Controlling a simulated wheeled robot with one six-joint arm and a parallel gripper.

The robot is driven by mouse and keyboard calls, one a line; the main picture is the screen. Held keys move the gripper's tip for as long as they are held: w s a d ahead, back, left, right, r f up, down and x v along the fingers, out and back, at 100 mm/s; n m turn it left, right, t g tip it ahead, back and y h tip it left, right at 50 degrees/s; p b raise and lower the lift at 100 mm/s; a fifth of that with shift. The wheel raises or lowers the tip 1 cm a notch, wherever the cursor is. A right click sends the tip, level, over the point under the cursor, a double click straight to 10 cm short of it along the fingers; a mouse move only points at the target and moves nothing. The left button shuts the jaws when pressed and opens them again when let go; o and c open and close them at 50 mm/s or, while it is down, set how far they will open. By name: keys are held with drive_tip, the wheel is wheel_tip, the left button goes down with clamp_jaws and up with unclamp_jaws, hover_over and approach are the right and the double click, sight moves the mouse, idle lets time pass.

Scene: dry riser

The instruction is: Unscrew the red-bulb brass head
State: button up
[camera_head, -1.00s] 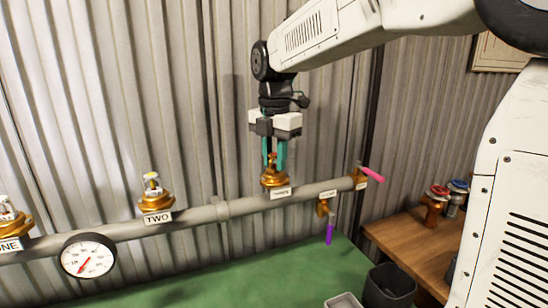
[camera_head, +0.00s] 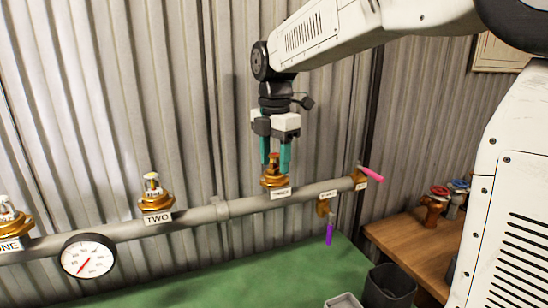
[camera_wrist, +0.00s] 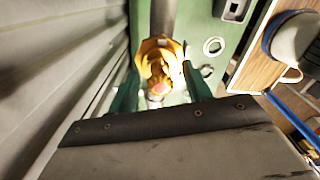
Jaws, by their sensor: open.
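The brass head with a red bulb (camera_head: 273,180) stands upright on the grey pipe (camera_head: 240,205) at the label THREE. In the wrist view the head (camera_wrist: 158,62) shows from above, with its pinkish-red bulb near the lower middle. My gripper (camera_head: 275,167) points down over this head, and its two teal fingers are apart. In the wrist view the fingers of my gripper (camera_wrist: 162,90) are on either side of the head, with gaps visible. The head's thread is hidden.
Heads with pale bulbs stand at TWO (camera_head: 154,196) and ONE (camera_head: 10,222). A gauge (camera_head: 88,256), a pink lever (camera_head: 370,173) and a purple lever (camera_head: 329,234) are on the pipe. A dark bin (camera_head: 388,288) and wooden table (camera_head: 405,240) are at right. The corrugated wall is close behind.

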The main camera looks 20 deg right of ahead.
drive_tip(key=m, duration=1.3)
drive_tip(key=shift+m, duration=0.4)
drive_tip(key=c, duration=1)
drive_tip(key=n, duration=0.5)
drive_tip(key=shift+n, duration=0.4)
